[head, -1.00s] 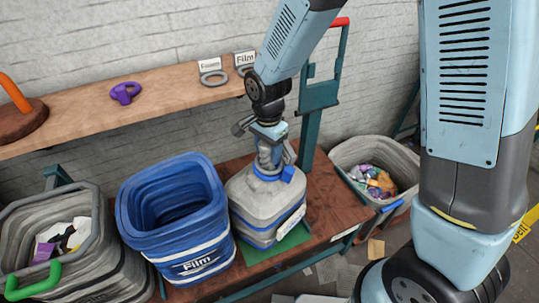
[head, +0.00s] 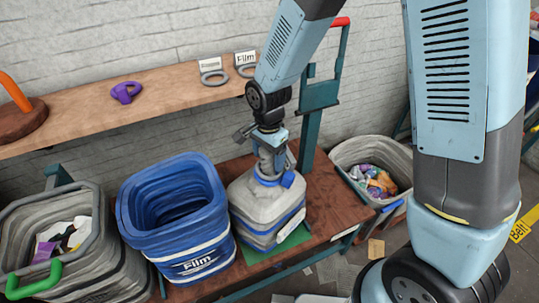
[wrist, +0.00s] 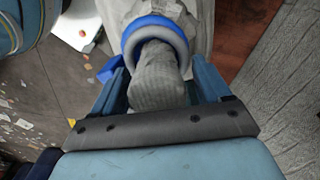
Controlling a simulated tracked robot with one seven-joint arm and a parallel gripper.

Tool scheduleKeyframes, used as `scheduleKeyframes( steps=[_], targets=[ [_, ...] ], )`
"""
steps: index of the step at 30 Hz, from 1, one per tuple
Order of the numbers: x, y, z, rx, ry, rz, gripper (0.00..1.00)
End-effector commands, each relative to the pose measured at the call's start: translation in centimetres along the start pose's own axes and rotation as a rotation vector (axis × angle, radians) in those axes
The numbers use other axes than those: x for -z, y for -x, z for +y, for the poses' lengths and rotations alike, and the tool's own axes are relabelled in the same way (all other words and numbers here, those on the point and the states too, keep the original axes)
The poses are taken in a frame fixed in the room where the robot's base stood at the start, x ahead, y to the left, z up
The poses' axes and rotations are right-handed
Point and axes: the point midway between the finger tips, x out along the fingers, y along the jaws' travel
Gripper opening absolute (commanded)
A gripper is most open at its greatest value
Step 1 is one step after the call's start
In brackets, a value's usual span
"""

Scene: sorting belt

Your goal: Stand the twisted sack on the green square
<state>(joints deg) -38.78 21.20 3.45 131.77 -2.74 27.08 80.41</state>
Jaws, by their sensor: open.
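The twisted sack (head: 262,213) is grey with blue bands and stands upright on the green square (head: 262,257) on the brown bench. The square shows only as a strip along the sack's front and right edges. My gripper (head: 272,172) is at the sack's top, pointing down. In the wrist view, the sack's twisted grey neck (wrist: 157,78) with its blue ring (wrist: 155,35) lies between my open fingers (wrist: 160,90). Whether either finger touches the neck is unclear.
A blue Film bin (head: 185,265) stands close to the sack's left. A grey bin (head: 20,240) with scraps stands farther left, and another bin (head: 340,155) stands at right. A wooden shelf (head: 165,97) runs behind, holding a purple weight (head: 125,92). A teal post (head: 310,130) rises behind the sack.

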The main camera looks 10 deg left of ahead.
Motion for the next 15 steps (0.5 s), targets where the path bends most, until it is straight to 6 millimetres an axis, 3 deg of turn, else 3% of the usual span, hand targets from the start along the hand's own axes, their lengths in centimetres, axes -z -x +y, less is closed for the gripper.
scheduleKeyframes(
  steps=[8, 15],
  targets=[
    [0.1, 1.3, -0.1, 0.003, -0.001, 0.001, 0.76],
    [0.1, 5.4, -0.1, 0.005, -0.001, 0.002, 0.76]
  ],
)
